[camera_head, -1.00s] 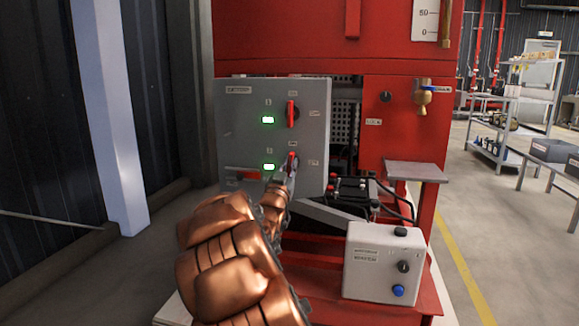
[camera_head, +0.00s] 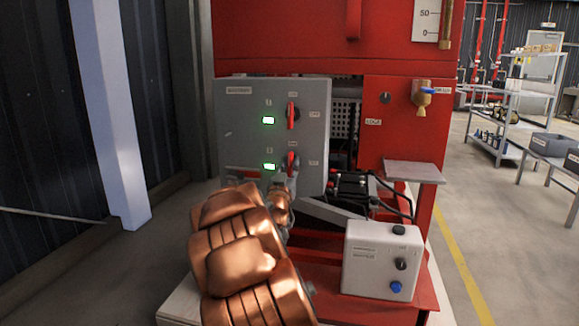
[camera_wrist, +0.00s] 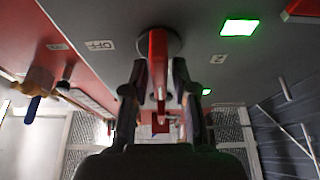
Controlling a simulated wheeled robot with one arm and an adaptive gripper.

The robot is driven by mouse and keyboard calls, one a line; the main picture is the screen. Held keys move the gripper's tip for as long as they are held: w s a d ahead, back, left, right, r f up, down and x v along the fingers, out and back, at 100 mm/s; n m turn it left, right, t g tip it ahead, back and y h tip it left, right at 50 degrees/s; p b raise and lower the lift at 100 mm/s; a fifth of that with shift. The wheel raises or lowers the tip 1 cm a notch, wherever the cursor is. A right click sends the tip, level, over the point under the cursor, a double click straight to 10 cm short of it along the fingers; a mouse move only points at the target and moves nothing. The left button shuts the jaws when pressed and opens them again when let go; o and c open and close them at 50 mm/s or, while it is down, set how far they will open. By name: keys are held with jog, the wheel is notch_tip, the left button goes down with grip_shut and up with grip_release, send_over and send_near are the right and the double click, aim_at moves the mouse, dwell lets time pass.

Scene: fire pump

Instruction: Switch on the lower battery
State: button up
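The grey control panel (camera_head: 240,135) has two red rotary handles. The upper handle (camera_head: 292,115) points upright with a lit green lamp (camera_head: 268,120) to its left. The lower handle (camera_head: 291,162) also looks upright, and its green lamp (camera_head: 269,167) is lit. My gripper (camera_head: 277,186) is just below the lower handle, its fingers small and partly hidden by my copper arm. In the wrist view the fingers of my gripper (camera_wrist: 159,85) stand on either side of the red lower handle (camera_wrist: 158,50), with narrow gaps showing, so it looks open. Contact is unclear.
Black batteries (camera_head: 352,188) with cables sit right of the panel, under a grey shelf plate (camera_head: 414,172). A white control box (camera_head: 382,262) stands on the red base in front. A brass valve (camera_head: 421,98) projects from the red cabinet at right.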

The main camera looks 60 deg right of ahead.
jog(key=shift+o, duration=0.7)
jog(key=v, duration=0.7)
jog(key=shift+a, duration=0.25)
jog(key=shift+f, duration=0.1)
